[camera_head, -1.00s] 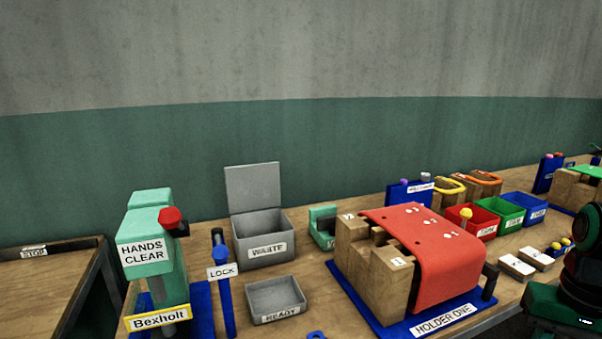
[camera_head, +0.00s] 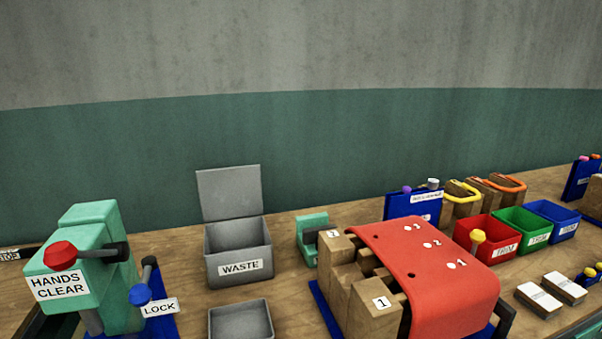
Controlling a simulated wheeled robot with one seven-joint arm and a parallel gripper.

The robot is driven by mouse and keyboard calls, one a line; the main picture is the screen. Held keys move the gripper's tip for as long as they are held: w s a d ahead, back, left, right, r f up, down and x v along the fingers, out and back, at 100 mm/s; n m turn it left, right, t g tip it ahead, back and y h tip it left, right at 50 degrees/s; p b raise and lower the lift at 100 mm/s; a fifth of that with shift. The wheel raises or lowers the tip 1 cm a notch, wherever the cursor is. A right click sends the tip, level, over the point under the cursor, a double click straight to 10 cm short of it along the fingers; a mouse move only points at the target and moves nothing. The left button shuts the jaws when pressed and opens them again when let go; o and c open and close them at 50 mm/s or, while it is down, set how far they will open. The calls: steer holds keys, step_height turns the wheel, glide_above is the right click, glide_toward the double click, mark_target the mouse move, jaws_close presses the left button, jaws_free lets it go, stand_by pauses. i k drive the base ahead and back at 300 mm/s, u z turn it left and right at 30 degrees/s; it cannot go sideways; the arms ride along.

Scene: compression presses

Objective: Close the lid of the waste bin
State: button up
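The waste bin (camera_head: 222,268) is a grey open box with a white WASTE label on its front. It stands on the wooden bench left of the middle of the view. Its grey lid (camera_head: 230,192) is open and stands upright at the back edge of the bin. The inside of the bin looks empty as far as I can see. My gripper is not in view.
A grey tray (camera_head: 240,305) sits just in front of the bin. A green press (camera_head: 95,250) with red and blue knobs stands to the left. A red-covered wooden holder (camera_head: 430,260) is to the right. Red, green and blue trays (camera_head: 523,222) stand farther right.

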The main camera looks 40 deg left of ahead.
mark_target(235, 192)
steer(key=z, duration=0.2)
steer(key=k, duration=1.25)
steer(key=u, duration=2.1)
steer(key=i, duration=1)
steer(key=z, duration=0.2)
